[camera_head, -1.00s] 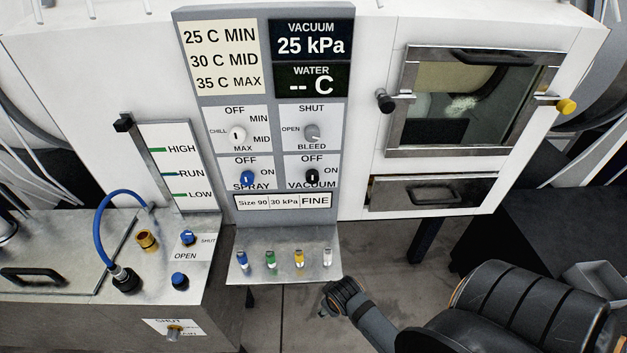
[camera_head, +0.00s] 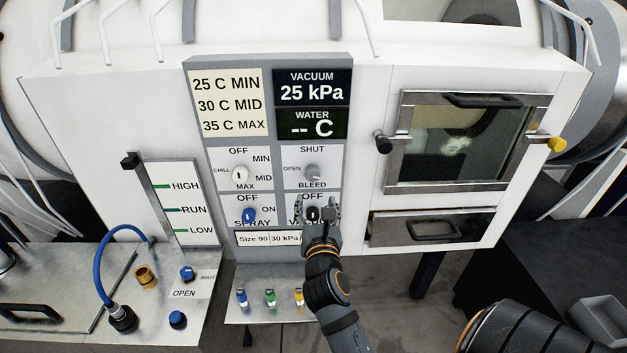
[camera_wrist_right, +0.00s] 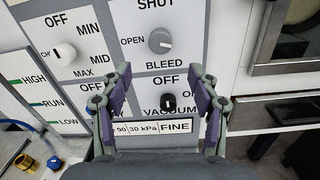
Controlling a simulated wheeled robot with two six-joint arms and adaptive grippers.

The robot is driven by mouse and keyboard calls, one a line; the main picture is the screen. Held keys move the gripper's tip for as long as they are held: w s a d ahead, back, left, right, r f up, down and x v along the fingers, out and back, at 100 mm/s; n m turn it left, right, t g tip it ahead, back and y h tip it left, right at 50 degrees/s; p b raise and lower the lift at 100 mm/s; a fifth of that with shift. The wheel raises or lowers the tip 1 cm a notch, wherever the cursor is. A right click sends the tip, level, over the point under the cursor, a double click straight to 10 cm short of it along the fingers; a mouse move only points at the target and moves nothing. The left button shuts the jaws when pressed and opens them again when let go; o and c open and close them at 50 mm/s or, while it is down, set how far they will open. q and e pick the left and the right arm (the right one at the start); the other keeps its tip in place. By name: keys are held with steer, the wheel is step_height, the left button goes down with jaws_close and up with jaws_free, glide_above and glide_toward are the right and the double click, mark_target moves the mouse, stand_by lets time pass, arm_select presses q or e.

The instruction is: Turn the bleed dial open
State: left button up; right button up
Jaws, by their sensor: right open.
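The grey bleed dial (camera_head: 312,172) is on the panel between the SHUT label above and the BLEED label below, with OPEN at its left. It also shows in the right wrist view (camera_wrist_right: 160,41), above and ahead of the fingertips. Its pointer direction is hard to make out. My right gripper (camera_head: 319,204) is open and empty in front of the black vacuum knob (camera_head: 313,214), below the bleed dial. In the right wrist view the vacuum knob (camera_wrist_right: 168,101) shows between the spread fingers, and I cannot tell whether they touch the panel. My left gripper is not in view.
The white chill knob (camera_head: 240,174) and blue spray knob (camera_head: 249,215) sit left on the panel. The display (camera_head: 312,88) reads 25 kPa. A shelf (camera_head: 235,312) with small coloured pegs lies below. A windowed door (camera_head: 398,140) and drawer (camera_head: 385,225) are at right.

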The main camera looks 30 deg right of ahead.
mark_target(313, 177)
steer(key=b+x, duration=0.1)
steer(key=x, duration=0.4)
steer(key=b+x, duration=0.2)
steer(key=x, duration=0.2)
steer(key=shift+w+d+f, duration=0.2)
steer(key=shift+w, duration=0.1)
steer(key=shift+w+d+r, duration=0.1)
steer(key=shift+w+d, duration=0.1)
steer(key=shift+w, duration=0.15)
steer(key=shift+c, duration=0.5)
steer(key=c, duration=1.1)
steer(key=shift+o, duration=0.2)
steer(key=shift+m, duration=0.3)
